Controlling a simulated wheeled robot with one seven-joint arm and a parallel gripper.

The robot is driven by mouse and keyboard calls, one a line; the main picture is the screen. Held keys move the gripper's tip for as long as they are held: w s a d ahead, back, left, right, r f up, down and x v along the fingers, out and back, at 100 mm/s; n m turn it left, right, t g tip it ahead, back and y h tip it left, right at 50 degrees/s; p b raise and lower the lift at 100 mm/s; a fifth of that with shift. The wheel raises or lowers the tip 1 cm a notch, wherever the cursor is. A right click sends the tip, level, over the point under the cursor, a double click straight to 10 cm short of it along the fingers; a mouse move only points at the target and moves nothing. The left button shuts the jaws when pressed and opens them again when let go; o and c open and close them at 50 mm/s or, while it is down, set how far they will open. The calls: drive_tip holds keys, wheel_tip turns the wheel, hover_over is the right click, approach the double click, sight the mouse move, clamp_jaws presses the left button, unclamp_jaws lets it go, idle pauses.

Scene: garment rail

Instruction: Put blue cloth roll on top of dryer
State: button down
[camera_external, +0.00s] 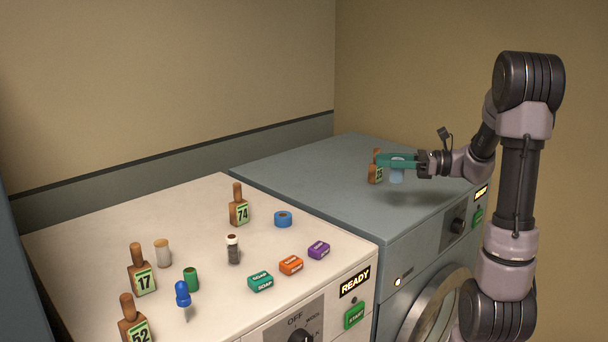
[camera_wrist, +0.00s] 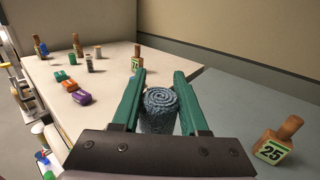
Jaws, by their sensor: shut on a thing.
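The blue cloth roll (camera_wrist: 160,108) is upright between the green fingers of my gripper (camera_wrist: 160,80), with its spiral end facing the wrist camera. In the external view the roll (camera_external: 397,176) hangs under my gripper (camera_external: 396,160), which is shut on it. It is above the top of the grey-blue machine (camera_external: 310,170), which appears to be the dryer. A shadow on that top lies below and apart from the roll. The fingers partly hide the roll.
A bottle numbered 25 (camera_wrist: 276,142) stands on the grey-blue top close to my gripper. The adjoining white machine (camera_external: 110,230) carries several bottles, soap blocks (camera_external: 291,265), a blue ring (camera_external: 283,219) and small containers. The back left of the grey-blue top is clear.

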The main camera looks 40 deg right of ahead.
wheel_tip(320, 180, down, 10)
drive_tip(key=shift+f, duration=0.1)
idle(0.4)
drive_tip(key=shift+f, duration=0.15)
drive_tip(key=shift+c, duration=2.2)
unclamp_jaws()
drive_tip(key=shift+r, duration=0.2)
drive_tip(key=v, duration=1.2)
drive_tip(key=shift+a, duration=0.1)
